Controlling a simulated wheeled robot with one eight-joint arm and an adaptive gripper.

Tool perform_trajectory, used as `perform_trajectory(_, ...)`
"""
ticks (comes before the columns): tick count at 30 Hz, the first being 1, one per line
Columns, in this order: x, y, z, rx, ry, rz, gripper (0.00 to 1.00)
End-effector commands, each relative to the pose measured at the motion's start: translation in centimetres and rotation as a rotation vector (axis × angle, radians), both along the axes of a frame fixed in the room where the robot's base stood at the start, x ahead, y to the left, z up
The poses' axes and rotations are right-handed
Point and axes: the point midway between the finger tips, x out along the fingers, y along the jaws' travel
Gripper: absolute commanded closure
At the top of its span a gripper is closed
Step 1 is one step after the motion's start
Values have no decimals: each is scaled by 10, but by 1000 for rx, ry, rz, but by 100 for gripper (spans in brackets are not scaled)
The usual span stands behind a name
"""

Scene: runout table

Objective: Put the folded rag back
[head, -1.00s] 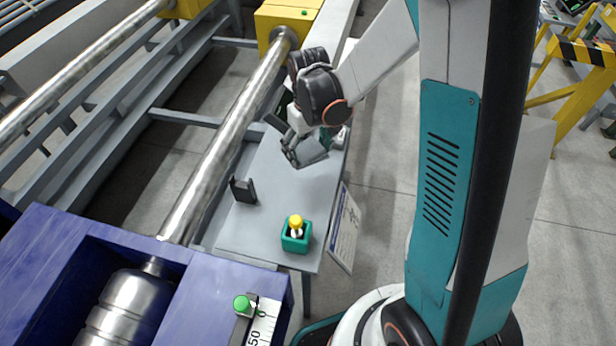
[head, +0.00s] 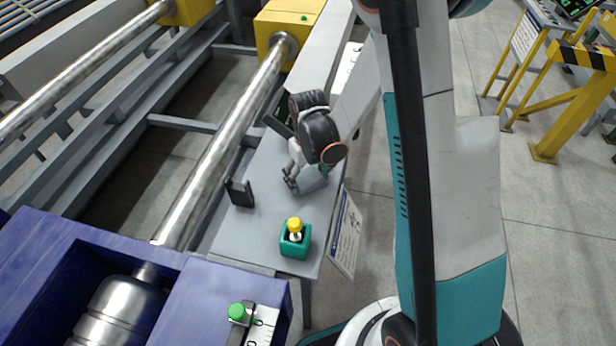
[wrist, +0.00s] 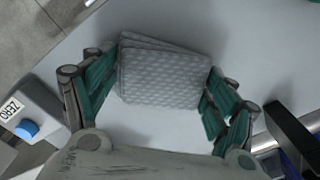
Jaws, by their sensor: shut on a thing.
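The folded rag (wrist: 165,78) is grey, quilted and layered, and fills the space between my fingers in the wrist view. My gripper (wrist: 166,88) is shut on it, with a green-padded finger at each side. In the head view my gripper (head: 293,182) is over the far half of the grey table (head: 262,227). The rag (head: 313,184) shows there as a grey patch beside the fingers, partly hidden by my wrist. I cannot tell whether it touches the table top.
A green holder (head: 295,247) with a yellow-topped item stands at the table's near end. A black upright bracket (head: 240,193) stands at the left edge, beside a long steel bar (head: 215,160). A blue housing (head: 190,275) is at front left. Table space between bracket and holder is clear.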

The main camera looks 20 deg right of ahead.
Motion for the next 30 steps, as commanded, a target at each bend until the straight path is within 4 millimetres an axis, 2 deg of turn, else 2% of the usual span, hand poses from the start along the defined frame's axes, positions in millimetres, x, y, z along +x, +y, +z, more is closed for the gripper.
perform_trajectory(5, 0, 0, -3, 0, 0, 0, 48)
perform_trajectory(6, 0, 0, -4, 0, 0, 0, 19)
perform_trajectory(9, 0, 0, -3, 0, 0, 0, 2)
perform_trajectory(23, 0, 0, -1, 0, 0, 0, 2)
perform_trajectory(26, 0, 0, 8, 0, 0, 0, 2)
perform_trajectory(30, 0, 0, 34, 0, 0, 0, 2)
